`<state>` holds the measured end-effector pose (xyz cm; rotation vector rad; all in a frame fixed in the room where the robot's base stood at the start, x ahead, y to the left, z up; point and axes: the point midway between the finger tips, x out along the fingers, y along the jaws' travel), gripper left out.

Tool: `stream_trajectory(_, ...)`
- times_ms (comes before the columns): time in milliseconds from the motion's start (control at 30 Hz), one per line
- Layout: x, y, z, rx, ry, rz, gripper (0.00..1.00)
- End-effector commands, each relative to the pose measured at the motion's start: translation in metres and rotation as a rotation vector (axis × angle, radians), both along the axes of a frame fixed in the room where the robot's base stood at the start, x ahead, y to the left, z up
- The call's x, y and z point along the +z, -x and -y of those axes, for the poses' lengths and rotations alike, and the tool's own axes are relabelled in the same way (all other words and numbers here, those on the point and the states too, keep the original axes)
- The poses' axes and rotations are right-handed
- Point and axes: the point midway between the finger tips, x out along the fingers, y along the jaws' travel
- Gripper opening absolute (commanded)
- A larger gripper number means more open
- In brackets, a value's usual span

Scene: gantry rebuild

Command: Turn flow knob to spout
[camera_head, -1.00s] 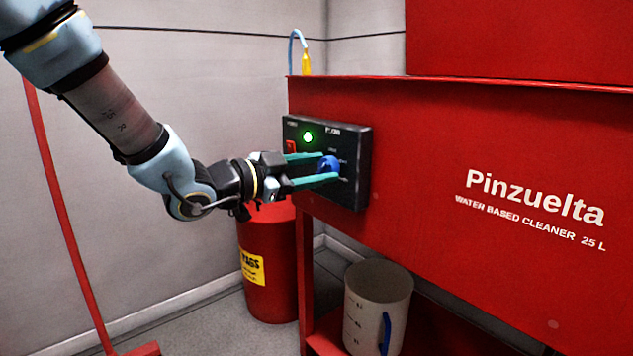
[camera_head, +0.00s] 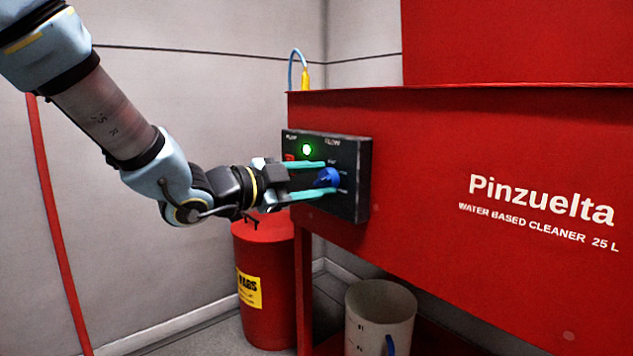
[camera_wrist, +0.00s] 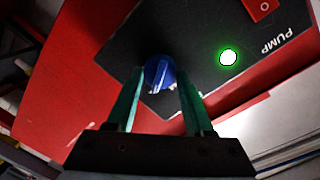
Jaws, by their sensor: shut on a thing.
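The blue flow knob (camera_head: 328,178) sits on the black control panel (camera_head: 352,205) on the front of the red machine. It also shows in the wrist view (camera_wrist: 159,73). My gripper (camera_head: 318,179) reaches in from the left with its two green fingers, one above and one below the knob. In the wrist view the fingers (camera_wrist: 160,92) lie on either side of the knob, shut on it. The knob's pointer and the labels around it are too small to read. A green light (camera_head: 306,149) glows on the panel, with a red switch (camera_wrist: 262,7) beside it.
A grey measuring jug (camera_head: 378,312) with a blue handle stands low under the machine. A red bin (camera_head: 266,265) with a yellow label stands below my gripper. A blue hose (camera_head: 291,65) with a yellow end rises behind the machine's top edge.

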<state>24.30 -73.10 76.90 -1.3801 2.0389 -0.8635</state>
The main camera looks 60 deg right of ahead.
Motion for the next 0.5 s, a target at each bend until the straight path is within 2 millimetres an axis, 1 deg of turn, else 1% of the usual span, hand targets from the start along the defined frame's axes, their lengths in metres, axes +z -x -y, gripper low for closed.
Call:
stream_trajectory(100,-0.001,0.0002,-0.0004,0.0,-0.002,0.0,0.0)
stream_trajectory(133,-0.0011,0.0003,-0.0004,0.0,-0.002,0.0,0.54)
stream_trajectory(300,-0.0007,0.0002,-0.0002,0.0,-0.002,0.0,0.73)
stream_trajectory(400,-0.0005,0.0001,-0.0002,-0.001,-0.001,-0.001,0.82)
stream_trajectory(500,-0.0004,0.0001,-0.0002,-0.001,-0.001,-0.001,0.82)
